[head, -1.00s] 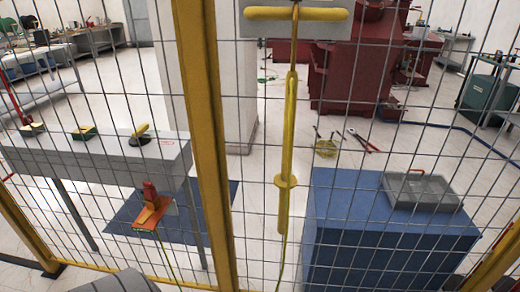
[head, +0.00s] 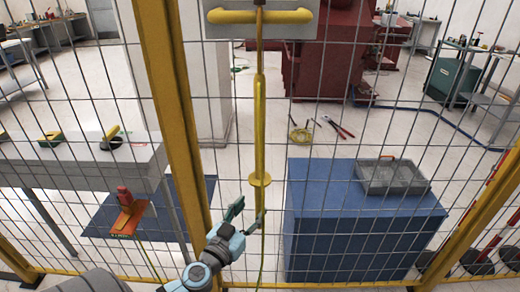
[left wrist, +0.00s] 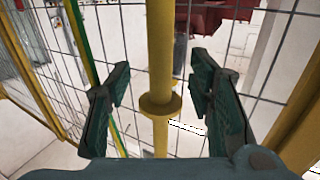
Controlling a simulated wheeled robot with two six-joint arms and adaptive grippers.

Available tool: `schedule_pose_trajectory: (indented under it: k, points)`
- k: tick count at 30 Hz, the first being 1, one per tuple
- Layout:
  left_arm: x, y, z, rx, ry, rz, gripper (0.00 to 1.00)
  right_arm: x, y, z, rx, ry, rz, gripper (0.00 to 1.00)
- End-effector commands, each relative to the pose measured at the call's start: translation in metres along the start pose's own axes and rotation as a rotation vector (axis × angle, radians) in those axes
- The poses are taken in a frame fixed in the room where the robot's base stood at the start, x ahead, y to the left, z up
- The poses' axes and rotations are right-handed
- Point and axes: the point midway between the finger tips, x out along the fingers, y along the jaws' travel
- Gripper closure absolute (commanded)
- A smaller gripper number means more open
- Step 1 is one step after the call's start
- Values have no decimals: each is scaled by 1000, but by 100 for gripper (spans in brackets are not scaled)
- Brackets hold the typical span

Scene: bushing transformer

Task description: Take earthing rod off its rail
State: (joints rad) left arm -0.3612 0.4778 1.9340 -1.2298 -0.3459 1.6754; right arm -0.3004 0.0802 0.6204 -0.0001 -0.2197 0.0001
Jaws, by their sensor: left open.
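The yellow earthing rod (head: 259,130) hangs upright in front of the mesh fence, below a yellow rail (head: 259,16) on a grey plate. A round yellow collar sits low on the rod. My left gripper (head: 248,212) is at the rod's lower end, just below the collar in the head view. In the left wrist view, the rod (left wrist: 160,60) stands between the two open dark fingers (left wrist: 160,95), with a gap on each side. Whether the hand is deep enough around the rod I cannot tell. My right gripper is not in view.
A yellow-framed mesh fence (head: 175,110) stands right behind the rod. Beyond it are a blue cabinet (head: 330,220) with a grey tray (head: 392,178) and a grey table (head: 80,165). An orange clamp (head: 128,215) hangs left of the fence post.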

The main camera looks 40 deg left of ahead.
Motion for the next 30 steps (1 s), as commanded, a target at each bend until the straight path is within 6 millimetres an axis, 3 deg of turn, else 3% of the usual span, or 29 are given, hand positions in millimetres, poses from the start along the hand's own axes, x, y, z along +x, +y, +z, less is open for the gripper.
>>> schedule_pose_trajectory:
  k: [7,10,17,26,30]
  points:
    - [39,-1,-15,-1,0,0,52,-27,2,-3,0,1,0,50]
    - [56,-1,-10,-1,-1,0,52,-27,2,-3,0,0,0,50]
    - [61,-1,-7,0,-3,1,52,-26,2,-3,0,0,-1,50]
    - [61,-1,-8,0,-2,1,97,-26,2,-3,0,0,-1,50]
    - [61,-1,-8,0,0,1,100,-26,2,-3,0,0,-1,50]
